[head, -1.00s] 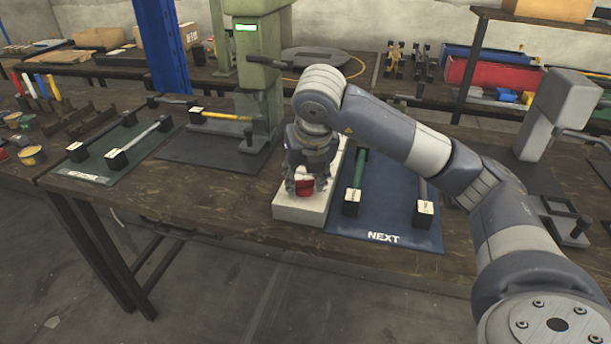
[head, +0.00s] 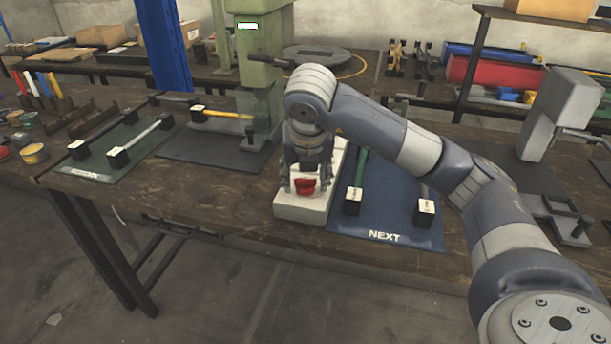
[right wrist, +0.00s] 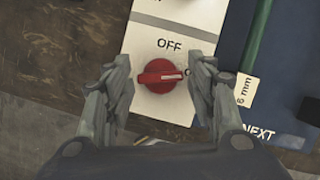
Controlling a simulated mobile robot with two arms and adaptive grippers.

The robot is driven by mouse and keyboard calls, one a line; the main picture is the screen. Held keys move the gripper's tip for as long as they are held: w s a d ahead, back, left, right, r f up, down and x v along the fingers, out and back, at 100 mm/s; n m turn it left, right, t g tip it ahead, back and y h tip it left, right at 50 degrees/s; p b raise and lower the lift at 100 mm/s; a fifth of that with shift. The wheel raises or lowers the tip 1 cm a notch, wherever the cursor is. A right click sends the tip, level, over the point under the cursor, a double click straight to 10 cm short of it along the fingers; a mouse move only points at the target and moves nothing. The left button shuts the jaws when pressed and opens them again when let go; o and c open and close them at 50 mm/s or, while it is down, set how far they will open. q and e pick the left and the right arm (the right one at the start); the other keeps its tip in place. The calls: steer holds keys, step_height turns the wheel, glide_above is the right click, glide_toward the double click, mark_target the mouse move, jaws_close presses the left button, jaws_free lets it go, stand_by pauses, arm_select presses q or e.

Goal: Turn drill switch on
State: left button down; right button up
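The switch is a red rotary knob (head: 305,186) on a white box (head: 303,207) at the table's front edge. In the right wrist view the red knob (right wrist: 160,76) lies with its grip bar sideways, its white mark toward the right. "OFF" is printed above it; a label to its right is mostly hidden by a finger. My right gripper (right wrist: 160,88) points down with its fingers apart, one on each side of the knob, with narrow gaps. The green drill press (head: 262,70) stands behind, with a small lit display (head: 248,26). My left gripper is not in view.
A blue "NEXT" mat (head: 385,222) with a green rod (head: 358,170) lies close to the right of the box. A dark mat (head: 205,150) with a yellow-handled rod and a green mat (head: 110,165) lie to the left. A grey press (head: 560,110) stands at the right.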

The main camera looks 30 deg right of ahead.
steer(key=v, duration=1.2)
stand_by(0.5)
stand_by(0.5)
